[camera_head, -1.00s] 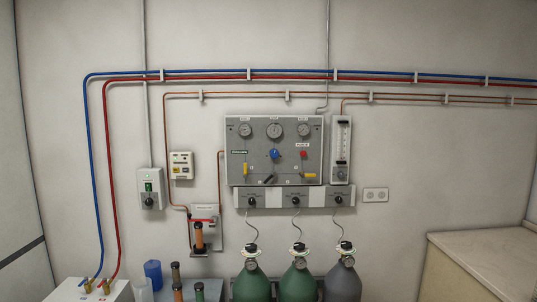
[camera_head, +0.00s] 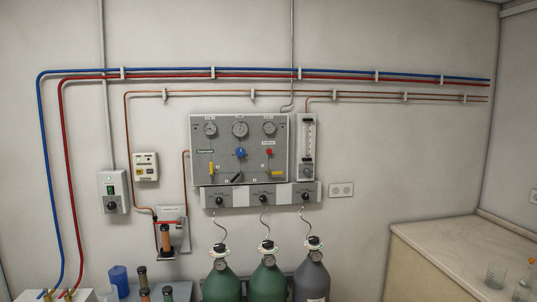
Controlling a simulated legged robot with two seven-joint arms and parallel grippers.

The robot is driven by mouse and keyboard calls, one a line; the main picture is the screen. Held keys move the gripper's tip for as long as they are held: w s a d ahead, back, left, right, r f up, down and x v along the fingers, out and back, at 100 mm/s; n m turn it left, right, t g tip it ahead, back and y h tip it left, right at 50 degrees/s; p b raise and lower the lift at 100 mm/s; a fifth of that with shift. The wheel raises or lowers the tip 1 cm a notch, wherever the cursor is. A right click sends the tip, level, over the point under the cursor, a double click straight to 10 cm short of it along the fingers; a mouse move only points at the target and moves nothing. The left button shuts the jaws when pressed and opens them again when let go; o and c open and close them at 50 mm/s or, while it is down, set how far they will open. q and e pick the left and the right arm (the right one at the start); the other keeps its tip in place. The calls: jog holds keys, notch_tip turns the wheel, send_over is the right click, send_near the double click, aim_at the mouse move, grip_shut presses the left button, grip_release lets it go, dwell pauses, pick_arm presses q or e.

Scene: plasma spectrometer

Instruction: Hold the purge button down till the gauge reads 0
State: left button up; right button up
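The gas control panel (camera_head: 239,150) is a grey plate on the back wall, left of the middle of the head view. Three round gauges sit along its top: a left gauge (camera_head: 210,129), a middle gauge (camera_head: 240,129) and a right gauge (camera_head: 269,128). Their needles are too small to read. A red button (camera_head: 269,152) sits below the right gauge under a small label; it looks like the purge button, but the label is not readable. A blue knob (camera_head: 240,153) is left of it. Neither of my grippers shows in the view.
Green gas cylinders (camera_head: 222,285) and a grey one (camera_head: 312,280) stand below the panel. A flowmeter (camera_head: 307,148) hangs at its right. A counter (camera_head: 470,245) with glassware stands at the right. The floor is out of view.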

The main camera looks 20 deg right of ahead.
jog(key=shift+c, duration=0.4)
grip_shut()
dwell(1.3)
